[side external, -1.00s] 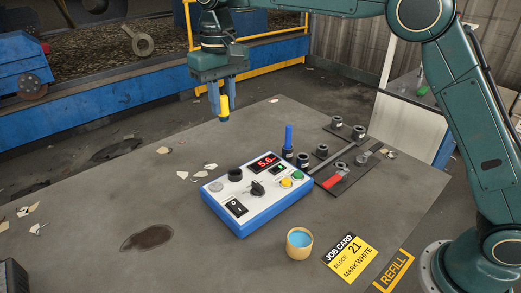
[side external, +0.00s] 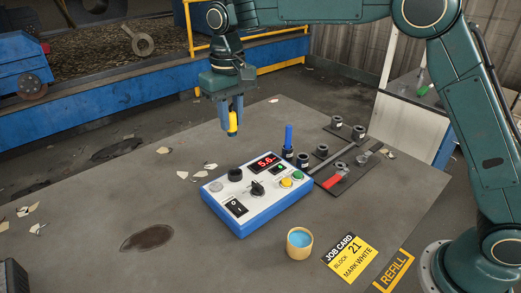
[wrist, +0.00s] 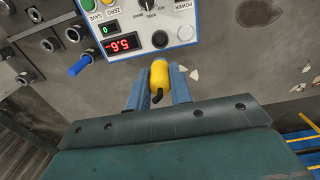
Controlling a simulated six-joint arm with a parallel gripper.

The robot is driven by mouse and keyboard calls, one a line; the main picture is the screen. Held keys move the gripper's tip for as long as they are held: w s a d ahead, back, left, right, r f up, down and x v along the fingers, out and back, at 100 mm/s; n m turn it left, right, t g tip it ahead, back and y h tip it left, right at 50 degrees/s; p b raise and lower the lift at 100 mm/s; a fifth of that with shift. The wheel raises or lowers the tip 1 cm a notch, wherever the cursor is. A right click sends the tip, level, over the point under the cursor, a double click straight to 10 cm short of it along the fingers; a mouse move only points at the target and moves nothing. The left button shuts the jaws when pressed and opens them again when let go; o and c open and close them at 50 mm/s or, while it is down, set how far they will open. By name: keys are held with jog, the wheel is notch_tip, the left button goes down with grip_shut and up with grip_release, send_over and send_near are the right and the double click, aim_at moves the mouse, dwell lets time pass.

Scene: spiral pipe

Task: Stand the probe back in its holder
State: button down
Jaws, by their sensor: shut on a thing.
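My gripper (side external: 231,128) is shut on the yellow probe (side external: 233,122), which hangs roughly upright between the fingers above the table, behind the meter box. The wrist view shows the yellow probe (wrist: 159,76) between both fingers, with a dark end toward the palm. The meter box (side external: 257,195) has a white top, blue sides and a red display reading about 5.6. I cannot tell whether this fitting is the holder.
A paint pot (side external: 299,243) and a job card (side external: 350,257) are in front. The table's left side is mostly clear, with scattered chips.

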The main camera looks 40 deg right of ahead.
notch_tip(320, 180, down, 8)
jog(key=shift+f, duration=0.1)
jog(key=shift+f, duration=2.15)
jog(key=shift+f, duration=0.1)
jog(key=c, duration=1.3)
grip_release()
jog(key=shift+o, duration=0.2)
notch_tip(320, 180, up, 12)
jog(key=shift+f, duration=0.1)
jog(key=shift+r, duration=0.25)
